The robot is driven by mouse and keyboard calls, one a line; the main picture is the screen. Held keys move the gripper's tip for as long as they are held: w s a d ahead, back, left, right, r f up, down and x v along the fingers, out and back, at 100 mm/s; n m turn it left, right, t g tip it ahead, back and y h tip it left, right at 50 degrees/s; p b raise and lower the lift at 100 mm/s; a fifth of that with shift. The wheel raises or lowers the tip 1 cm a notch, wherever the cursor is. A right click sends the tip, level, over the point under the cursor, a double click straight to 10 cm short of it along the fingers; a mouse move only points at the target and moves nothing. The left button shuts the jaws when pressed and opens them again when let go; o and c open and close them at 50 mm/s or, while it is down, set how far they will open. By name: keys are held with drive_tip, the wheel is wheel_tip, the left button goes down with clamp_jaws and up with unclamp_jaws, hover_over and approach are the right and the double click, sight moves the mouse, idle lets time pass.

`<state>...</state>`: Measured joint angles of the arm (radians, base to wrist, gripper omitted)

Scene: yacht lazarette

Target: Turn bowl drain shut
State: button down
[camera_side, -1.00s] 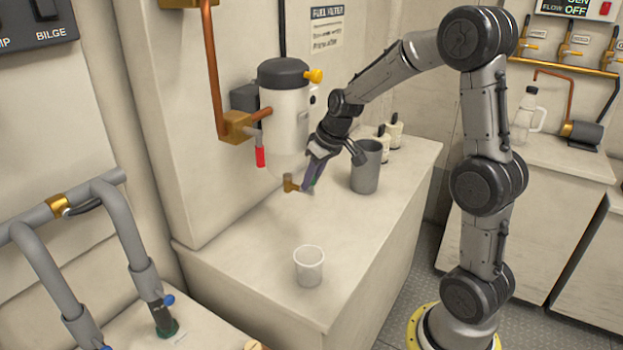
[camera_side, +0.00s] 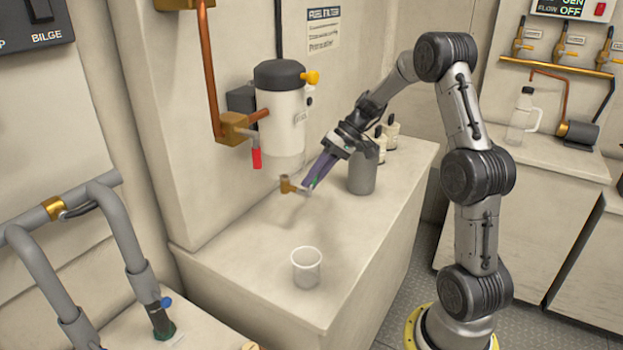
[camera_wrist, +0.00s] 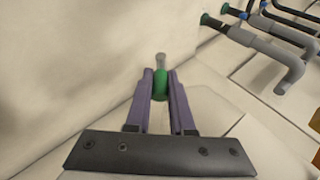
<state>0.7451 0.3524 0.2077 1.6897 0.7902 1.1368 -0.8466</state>
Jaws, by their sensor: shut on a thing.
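The white fuel filter (camera_side: 281,122) with a dark cap is on the wall. Below its clear bowl is the brass bowl drain (camera_side: 289,186), whose short lever points right in the side view. My gripper (camera_side: 310,184) reaches down to it from the upper right. Its purple fingers are shut on the lever's green grip (camera_wrist: 160,85), one finger on each side. A grey end of the lever (camera_wrist: 160,60) shows beyond the grip in the wrist view. The fingers hide part of the lever in the side view.
A clear cup (camera_side: 306,267) stands on the counter (camera_side: 255,235) in front of the drain. A grey canister (camera_side: 363,174) and white bottles (camera_side: 391,132) stand close behind my gripper. A red-handled valve (camera_side: 256,157) hangs left of the filter. The counter's front is mostly clear.

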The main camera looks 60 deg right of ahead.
drive_tip(key=y, duration=0.1)
drive_tip(key=d+f+m+y, duration=0.1)
drive_tip(key=y, duration=0.1)
drive_tip(key=shift+d+f+m+t+y, duration=0.1)
drive_tip(key=shift+f+m+t+y, duration=0.15)
drive_tip(key=shift+y, duration=0.7)
drive_tip(key=shift+d+f+m+t+y, duration=0.15)
drive_tip(key=shift+f+t+y, duration=0.15)
drive_tip(key=shift+y, duration=0.65)
drive_tip(key=c, duration=0.8)
unclamp_jaws()
drive_tip(key=v, duration=1.3)
drive_tip(key=shift+s+d, duration=0.1)
drive_tip(key=shift+d, duration=0.25)
drive_tip(key=shift+c, duration=0.2)
